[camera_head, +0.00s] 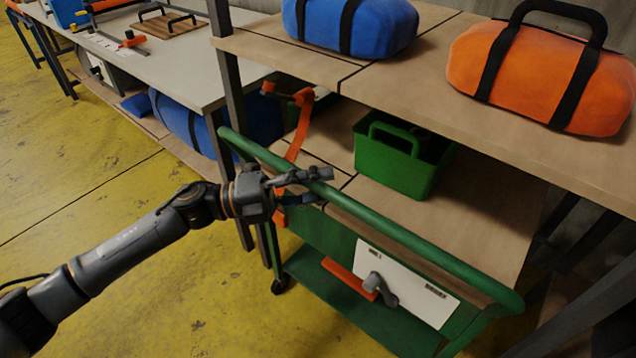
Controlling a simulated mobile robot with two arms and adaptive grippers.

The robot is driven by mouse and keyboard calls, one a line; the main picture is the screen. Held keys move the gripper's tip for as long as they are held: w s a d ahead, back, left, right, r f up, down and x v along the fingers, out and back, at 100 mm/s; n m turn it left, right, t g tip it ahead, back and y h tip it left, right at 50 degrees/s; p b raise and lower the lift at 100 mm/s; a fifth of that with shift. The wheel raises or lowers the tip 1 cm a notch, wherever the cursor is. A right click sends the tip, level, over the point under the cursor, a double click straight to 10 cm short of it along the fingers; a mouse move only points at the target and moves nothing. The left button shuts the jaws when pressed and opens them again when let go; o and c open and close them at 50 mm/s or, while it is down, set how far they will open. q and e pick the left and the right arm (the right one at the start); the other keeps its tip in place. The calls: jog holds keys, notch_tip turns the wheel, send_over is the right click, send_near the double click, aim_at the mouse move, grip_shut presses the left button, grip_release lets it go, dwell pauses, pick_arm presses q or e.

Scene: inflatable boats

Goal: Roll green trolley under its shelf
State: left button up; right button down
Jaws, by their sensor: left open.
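The green trolley (388,320) stands at the lower right, with its long green handle bar (415,245) running slantwise across the front of the shelf (490,225). A white panel with an orange-and-grey clamp-like part lies on it. Part of the trolley overlaps the shelf's lower area in the picture; how far under it reaches I cannot tell. My left gripper (325,187) is open at the handle bar, its fingers above and below the bar in the picture. Whether it touches the bar I cannot tell. My right gripper is not in view.
A green tote (397,160) sits on the middle shelf board. A blue bag (350,25) and an orange bag (545,75) lie on the upper board. A dark shelf post (228,85) stands left of the trolley.

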pick_arm(q)
jog(key=shift+c, duration=0.5)
grip_shut()
jog(key=shift+w+d, duration=0.2)
jog(key=shift+w, duration=0.25)
jog(key=shift+c, duration=0.2)
grip_release()
jog(key=shift+d, duration=0.1)
jog(key=shift+o, duration=0.7)
jog(key=shift+w+d, duration=0.1)
jog(key=s+a+f, duration=0.1)
jog(key=a, duration=1)
jog(key=shift+s+a+f, duration=0.35)
jog(key=shift+s+a, duration=0.05)
jog(key=shift+w, duration=0.1)
